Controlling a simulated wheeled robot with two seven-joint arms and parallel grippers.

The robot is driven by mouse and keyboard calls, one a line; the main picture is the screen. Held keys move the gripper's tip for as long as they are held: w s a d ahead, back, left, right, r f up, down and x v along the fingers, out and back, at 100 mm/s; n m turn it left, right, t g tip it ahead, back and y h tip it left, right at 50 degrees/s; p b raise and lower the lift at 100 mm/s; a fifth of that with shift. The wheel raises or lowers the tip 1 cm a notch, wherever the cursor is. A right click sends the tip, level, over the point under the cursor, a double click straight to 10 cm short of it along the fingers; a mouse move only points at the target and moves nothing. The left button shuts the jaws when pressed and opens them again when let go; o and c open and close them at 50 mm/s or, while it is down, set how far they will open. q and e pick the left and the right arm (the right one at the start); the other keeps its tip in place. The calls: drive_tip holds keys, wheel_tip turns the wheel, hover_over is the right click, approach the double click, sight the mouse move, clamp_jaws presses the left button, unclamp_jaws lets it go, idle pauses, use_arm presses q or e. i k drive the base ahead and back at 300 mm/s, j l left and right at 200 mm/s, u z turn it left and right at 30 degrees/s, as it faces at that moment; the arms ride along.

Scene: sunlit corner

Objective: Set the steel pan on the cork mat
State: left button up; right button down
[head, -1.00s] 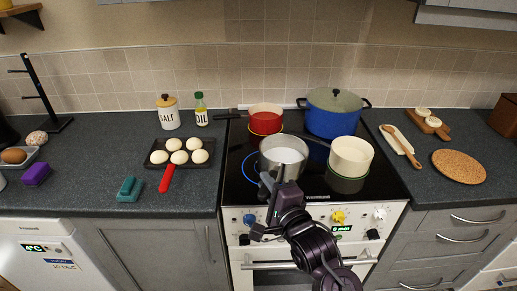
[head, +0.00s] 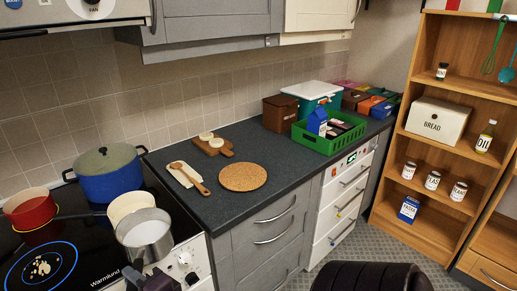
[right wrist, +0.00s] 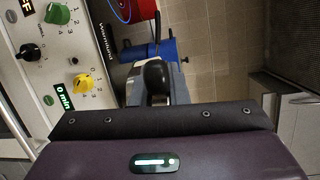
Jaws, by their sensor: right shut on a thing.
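The steel pan (head: 147,240) is in front of the cream pan at the right front of the stove, seemingly raised and upright. My right gripper (head: 138,276) is shut on its dark handle at the bottom of the head view. The black handle (right wrist: 156,77) also shows in the right wrist view, beyond the gripper body. The round cork mat (head: 242,177) lies flat and bare on the dark counter, right of the pan and apart from it. My left gripper is out of view.
A cream pan (head: 128,203), a red pan (head: 30,210) and a blue lidded pot (head: 110,182) stand on the stove. A white spoon rest with a wooden spoon (head: 190,178) and a wooden board (head: 213,148) lie near the mat. A green crate (head: 330,137) stands farther right.

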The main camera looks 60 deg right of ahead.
sight(254, 183)
drive_tip(key=k+l, duration=0.1)
drive_tip(key=l, duration=0.35)
drive_tip(key=k+l, duration=0.1)
drive_tip(key=l, duration=0.3)
drive_tip(key=k+l, duration=0.1)
drive_tip(key=l, duration=0.35)
drive_tip(key=k+l, duration=0.1)
drive_tip(key=l, duration=0.3)
drive_tip(key=k+l, duration=0.1)
drive_tip(key=l, duration=0.35)
drive_tip(key=k+l, duration=0.1)
drive_tip(key=l, duration=0.35)
